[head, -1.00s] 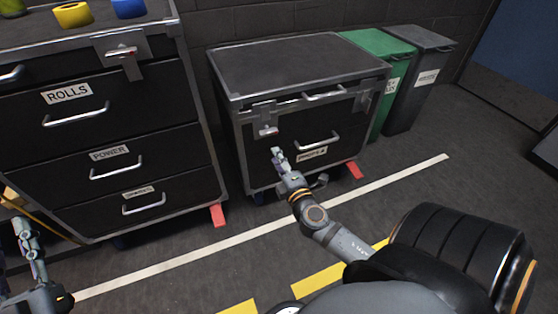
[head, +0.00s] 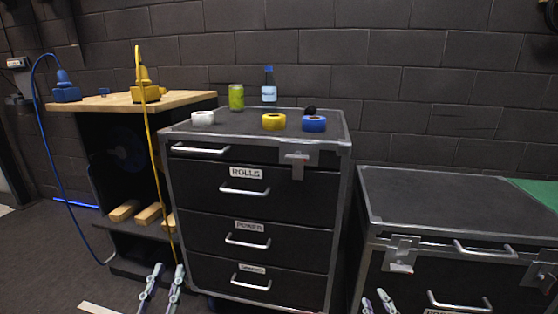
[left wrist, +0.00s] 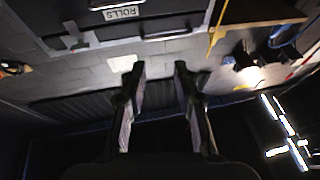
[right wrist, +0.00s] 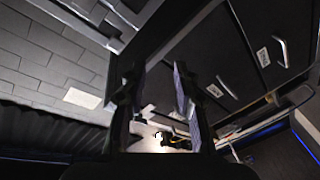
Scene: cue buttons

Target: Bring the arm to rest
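My left gripper (head: 163,284) shows at the bottom of the head view, in front of the lower left of the tall drawer cabinet. In the left wrist view its two fingers (left wrist: 157,95) stand apart with nothing between them. My right gripper (head: 377,300) shows at the bottom edge of the head view, in front of the lower cabinet on the right. In the right wrist view its fingers (right wrist: 158,90) are apart and empty. Neither gripper touches anything that I can see.
The tall cabinet (head: 262,205) carries tape rolls, a green can and a bottle. The low cabinet (head: 450,200) stands right of it. A wooden-topped bench (head: 120,104) with blue and yellow cabled tools stands left.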

